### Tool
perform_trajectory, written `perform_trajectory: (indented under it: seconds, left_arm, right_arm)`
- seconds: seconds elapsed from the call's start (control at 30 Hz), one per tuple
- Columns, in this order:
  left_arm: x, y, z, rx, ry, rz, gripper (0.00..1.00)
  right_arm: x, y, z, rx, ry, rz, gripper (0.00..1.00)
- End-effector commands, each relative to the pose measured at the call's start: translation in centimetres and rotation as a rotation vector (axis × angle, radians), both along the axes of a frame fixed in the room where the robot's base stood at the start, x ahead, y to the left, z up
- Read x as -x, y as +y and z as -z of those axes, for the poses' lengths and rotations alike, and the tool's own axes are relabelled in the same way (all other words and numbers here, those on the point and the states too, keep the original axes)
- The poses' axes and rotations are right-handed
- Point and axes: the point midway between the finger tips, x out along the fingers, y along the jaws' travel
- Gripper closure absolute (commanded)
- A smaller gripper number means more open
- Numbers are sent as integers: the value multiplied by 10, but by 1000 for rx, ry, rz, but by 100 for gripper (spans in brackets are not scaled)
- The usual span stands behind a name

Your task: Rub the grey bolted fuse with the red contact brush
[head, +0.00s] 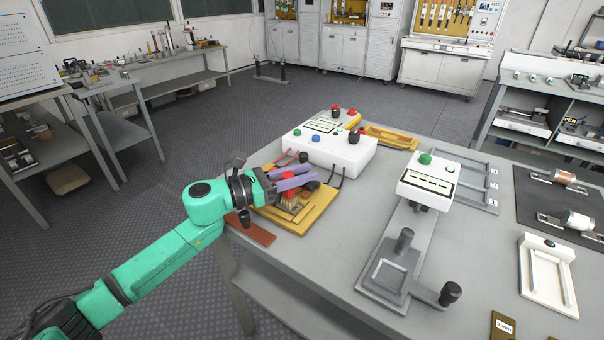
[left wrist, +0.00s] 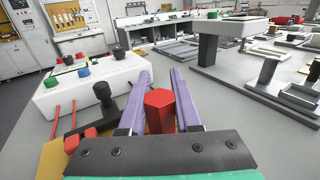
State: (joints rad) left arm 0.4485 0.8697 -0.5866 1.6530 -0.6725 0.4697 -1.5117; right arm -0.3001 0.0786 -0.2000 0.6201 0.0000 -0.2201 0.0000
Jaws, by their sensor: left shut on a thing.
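My left gripper (head: 292,180) reaches over the yellow board (head: 318,213) from the left, with its purple fingers shut on the red contact brush (head: 289,177). In the left wrist view, the brush's red six-sided handle (left wrist: 159,108) stands between the fingers. Tan bristles seem to show below the handle, low over the board. I cannot tell whether they touch anything. I cannot make out the grey bolted fuse; the gripper and brush hide part of the board. My right gripper is not in view.
A white tester box (head: 352,158) with coloured knobs stands just behind the board, with red and black leads at its front. A grey stand with a white display head (head: 427,187) stands to the right. A brown strip (head: 252,230) lies at the table's left edge. Grey table is clear between board and stand.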

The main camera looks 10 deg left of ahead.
Motion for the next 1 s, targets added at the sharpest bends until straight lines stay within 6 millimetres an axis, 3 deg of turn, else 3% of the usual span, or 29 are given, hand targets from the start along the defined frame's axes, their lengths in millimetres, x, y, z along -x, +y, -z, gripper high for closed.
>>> perform_trajectory:
  seconds: [0.47, 1.0]
  left_arm:
    - [10, 4, 0, -2, 3, 0, 100]
    - [-2, -1, 1, -1, 2, 1, 100]
  right_arm:
    - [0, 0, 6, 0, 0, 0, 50]
    - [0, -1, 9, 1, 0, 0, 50]
